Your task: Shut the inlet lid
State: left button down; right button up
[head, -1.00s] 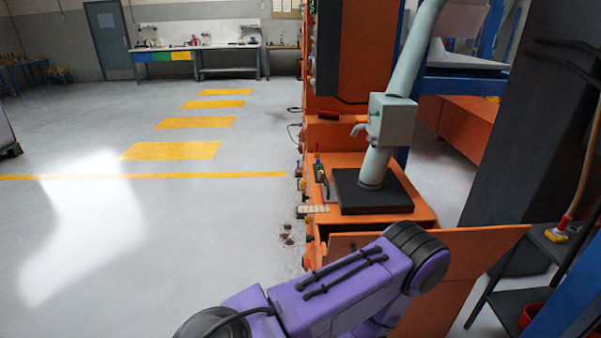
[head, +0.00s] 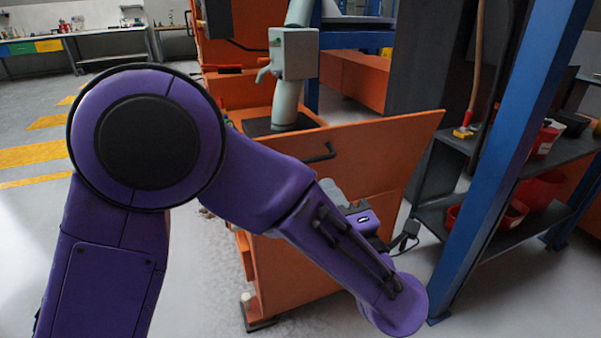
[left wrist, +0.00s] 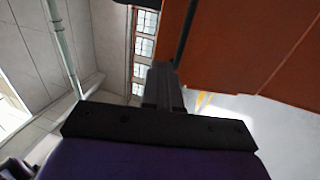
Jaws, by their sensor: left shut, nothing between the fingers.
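The inlet lid appears to be the orange panel (head: 385,150) with a black bar handle (head: 318,153), standing raised and tilted at the front of the orange machine in the head view. My left arm crosses in front of it and hides its lower middle. My left gripper (head: 406,237) is beside the panel's lower right part; contact cannot be told. In the left wrist view its fingers (left wrist: 164,88) are together and empty, with an orange surface (left wrist: 245,45) close on the right. My right gripper is not in view.
A blue post (head: 510,150) and a dark shelf (head: 480,240) with red bins (head: 540,190) stand close on the right. A pale green pipe with a box (head: 293,53) rises behind the panel. Open floor lies to the left.

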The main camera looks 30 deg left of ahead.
aim_at(296, 135)
pick_arm(q)
jog(key=x, duration=1.4)
jog(key=shift+s+b, duration=0.1)
jog(key=shift+b, duration=0.25)
jog(key=shift+r, duration=0.1)
